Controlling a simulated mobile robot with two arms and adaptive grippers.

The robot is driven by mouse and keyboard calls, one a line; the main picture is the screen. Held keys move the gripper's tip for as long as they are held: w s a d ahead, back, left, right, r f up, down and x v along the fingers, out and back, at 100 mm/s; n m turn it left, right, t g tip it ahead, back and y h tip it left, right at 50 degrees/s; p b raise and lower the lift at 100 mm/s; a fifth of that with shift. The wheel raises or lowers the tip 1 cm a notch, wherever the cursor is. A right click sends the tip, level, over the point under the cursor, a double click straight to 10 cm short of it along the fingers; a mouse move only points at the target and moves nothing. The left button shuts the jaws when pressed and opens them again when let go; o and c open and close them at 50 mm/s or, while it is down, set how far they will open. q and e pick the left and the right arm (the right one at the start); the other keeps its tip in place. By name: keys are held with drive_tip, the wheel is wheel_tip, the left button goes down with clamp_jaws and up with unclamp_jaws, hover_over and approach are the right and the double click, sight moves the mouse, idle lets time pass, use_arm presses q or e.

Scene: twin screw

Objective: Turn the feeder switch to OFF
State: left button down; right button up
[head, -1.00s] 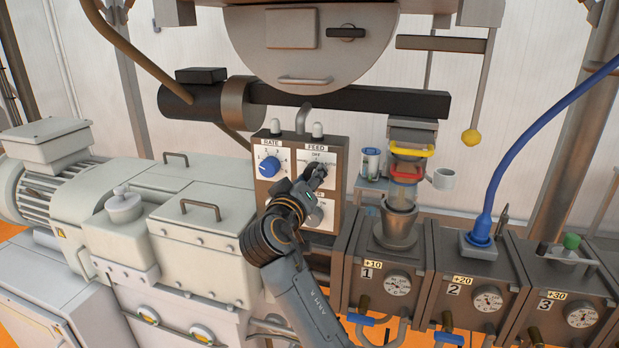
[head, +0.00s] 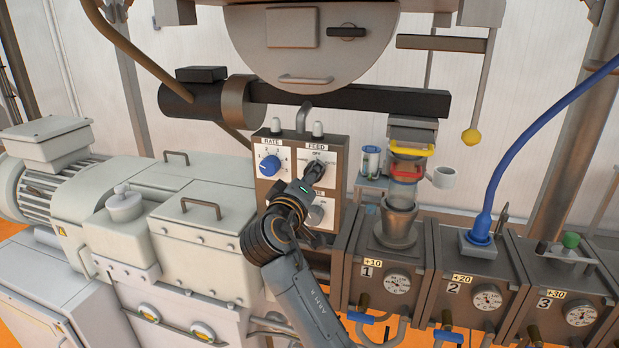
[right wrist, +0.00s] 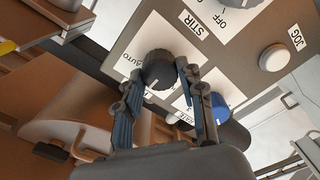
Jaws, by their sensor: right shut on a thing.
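The feeder switch is a dark ribbed knob (right wrist: 158,67) on a white plate, with the label AUTO beside it in the right wrist view. In the head view it sits under the FEED label (head: 316,147) at the control box's upper right, mostly hidden by my gripper. OFF is printed just below that label. My right gripper (head: 317,166) has its fingers on both sides of the knob and is shut on it; it also shows in the right wrist view (right wrist: 161,74). Where the knob points is hard to tell. My left gripper is out of view.
The blue RATE knob (head: 270,164) is left of the switch. The STIR plate (right wrist: 225,20) is below it on the box. A JOG button (right wrist: 274,58) also shows.

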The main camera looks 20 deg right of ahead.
drive_tip(key=shift+d+r, duration=0.1)
drive_tip(key=o, duration=1.2)
drive_tip(key=shift+c, duration=0.2)
drive_tip(key=shift+w+d, duration=0.1)
drive_tip(key=shift+w, duration=0.05)
drive_tip(key=v, duration=0.7)
drive_tip(key=shift+a, duration=0.2)
